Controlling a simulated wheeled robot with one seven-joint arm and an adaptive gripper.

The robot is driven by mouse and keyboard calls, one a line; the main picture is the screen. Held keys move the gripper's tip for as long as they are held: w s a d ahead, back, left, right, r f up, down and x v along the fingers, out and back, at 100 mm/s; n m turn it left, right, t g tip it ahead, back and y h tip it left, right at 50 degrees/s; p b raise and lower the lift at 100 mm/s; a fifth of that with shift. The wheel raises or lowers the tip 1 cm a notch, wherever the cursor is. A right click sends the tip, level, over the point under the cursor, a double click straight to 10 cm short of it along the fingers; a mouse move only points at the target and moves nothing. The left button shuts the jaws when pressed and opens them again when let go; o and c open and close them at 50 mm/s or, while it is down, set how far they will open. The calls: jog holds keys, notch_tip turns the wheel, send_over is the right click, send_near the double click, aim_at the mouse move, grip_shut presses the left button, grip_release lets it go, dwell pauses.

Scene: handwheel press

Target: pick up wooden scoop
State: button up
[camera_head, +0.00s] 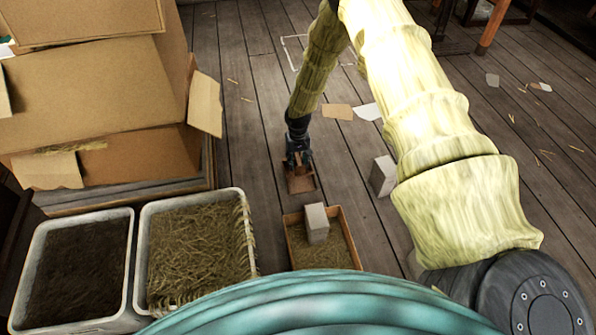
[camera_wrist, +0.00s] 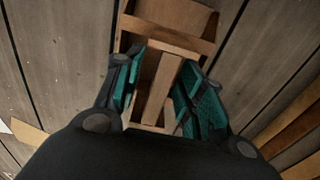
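The wooden scoop (camera_head: 301,183) is a reddish-brown, box-like scoop lying on the plank floor. In the wrist view its tray (camera_wrist: 172,18) is at the top, and its bar-like handle (camera_wrist: 160,88) runs down the middle. My gripper (camera_head: 298,162) points down over the scoop. In the wrist view my gripper (camera_wrist: 163,62) has its teal finger pads apart, one on each side of the handle. A gap shows on the left of the handle; on the right the pad is close, and contact cannot be told. The lower end of the handle is partly hidden by the gripper body.
A shallow wooden tray (camera_head: 345,228) with straw and a grey block (camera_head: 316,222) stands nearby. Another grey block (camera_head: 383,176) is to the right. A straw-filled bin (camera_head: 198,250), a dark-filled bin (camera_head: 75,270) and cardboard boxes (camera_head: 95,95) are at left.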

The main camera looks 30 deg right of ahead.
grip_shut()
jog(key=shift+r, duration=0.2)
